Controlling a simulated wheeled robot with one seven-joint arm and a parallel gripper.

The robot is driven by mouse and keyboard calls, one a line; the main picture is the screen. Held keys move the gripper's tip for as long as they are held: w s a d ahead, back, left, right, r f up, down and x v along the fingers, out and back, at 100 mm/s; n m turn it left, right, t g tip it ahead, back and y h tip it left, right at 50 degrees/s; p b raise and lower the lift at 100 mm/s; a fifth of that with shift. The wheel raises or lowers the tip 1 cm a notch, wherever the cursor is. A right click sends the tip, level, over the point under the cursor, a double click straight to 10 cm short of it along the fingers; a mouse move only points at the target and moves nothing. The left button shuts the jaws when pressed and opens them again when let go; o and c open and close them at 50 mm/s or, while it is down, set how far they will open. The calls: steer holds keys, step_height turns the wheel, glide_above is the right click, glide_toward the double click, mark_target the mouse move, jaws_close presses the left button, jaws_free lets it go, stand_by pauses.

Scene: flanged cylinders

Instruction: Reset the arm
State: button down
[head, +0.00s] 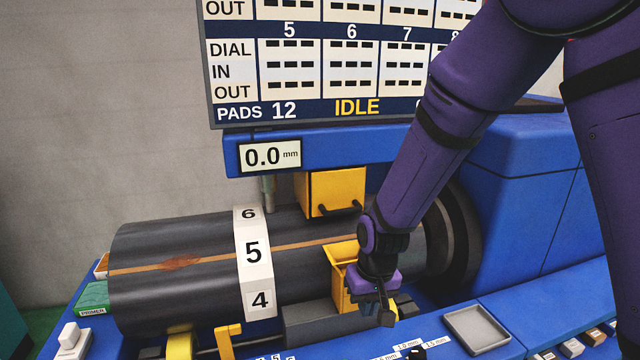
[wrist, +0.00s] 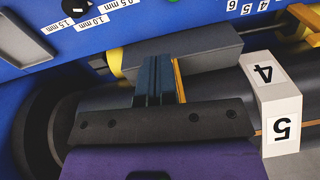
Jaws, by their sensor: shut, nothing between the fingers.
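My purple arm reaches down from the upper right in the head view. My gripper (head: 384,314) is at its end, in front of the yellow open-topped bin (head: 340,278) and partly over it. In the wrist view the two dark blue fingers of my gripper (wrist: 156,66) are together, with nothing between them. A yellow edge shows just beside the fingers there. I cannot tell whether the gripper touches the bin.
A dark cylinder (head: 180,255) with a numbered white band (head: 253,262) lies behind on the blue machine. A yellow box (head: 330,192) hangs above it. A grey tray (head: 476,328) sits at front right. A display board (head: 340,70) reads IDLE.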

steer(key=s+d+r+m+t, duration=0.1)
steer(key=s+d+r, duration=0.1)
steer(key=d+r, duration=0.5)
steer(key=s+d+r+t, duration=0.1)
steer(key=s+d+r, duration=0.25)
steer(key=r, duration=0.75)
steer(key=s+d+r+t, duration=0.1)
steer(key=s+d+r, duration=0.4)
steer(key=s, duration=0.2)
steer(key=s+d+r+m+t+h, duration=0.1)
steer(key=s+d+r, duration=0.4)
steer(key=s, duration=0.2)
steer(key=shift+s+d+m+t, duration=0.15)
steer(key=shift+s+m+t, duration=0.1)
steer(key=shift+m+t, duration=0.05)
